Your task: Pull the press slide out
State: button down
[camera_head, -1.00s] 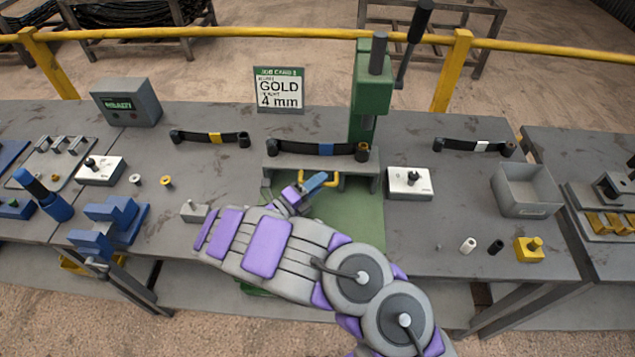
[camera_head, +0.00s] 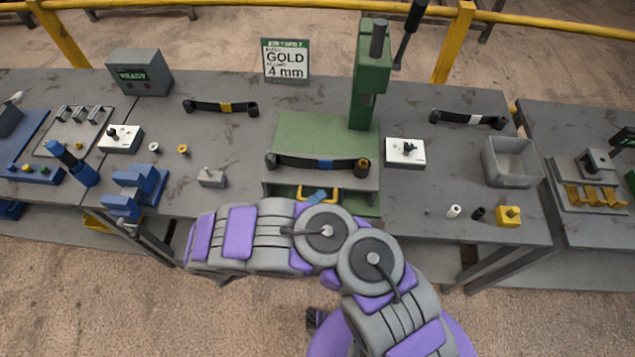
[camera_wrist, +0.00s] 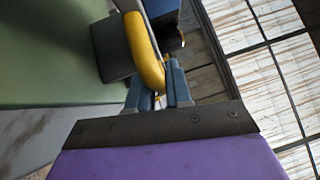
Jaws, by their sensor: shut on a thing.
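The press slide (camera_head: 285,178) is a grey sled at the front of the green press bed (camera_head: 310,130). It carries a dark spring with a blue band (camera_head: 300,162). Its yellow handle (camera_head: 332,198) faces me and shows large in the wrist view (camera_wrist: 143,45). My gripper (camera_head: 318,196) has blue fingers, partly hidden behind my arm in the head view. In the wrist view my gripper (camera_wrist: 158,92) is shut on the yellow handle, with a finger on each side. The green press column (camera_head: 366,85) stands behind the slide at the right, and the bed between them is bare.
White boxes with black knobs stand left (camera_head: 120,138) and right (camera_head: 405,152) of the press. A grey bin (camera_head: 510,165), a small grey block (camera_head: 211,178) and a blue fixture (camera_head: 135,190) are on the bench. A yellow rail (camera_head: 290,14) runs behind.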

jog(key=shift+s+f, duration=0.25)
jog(key=shift+s, duration=0.3)
jog(key=c, duration=1.4)
grip_release()
jog(key=shift+c, duration=0.2)
jog(key=o, duration=0.3)
jog(key=shift+a, duration=0.25)
jog(key=shift+r, duration=0.1)
jog(key=shift+d, duration=0.2)
jog(key=v, duration=1.7)
jog(key=shift+a, duration=0.3)
jog(key=shift+s, duration=0.15)
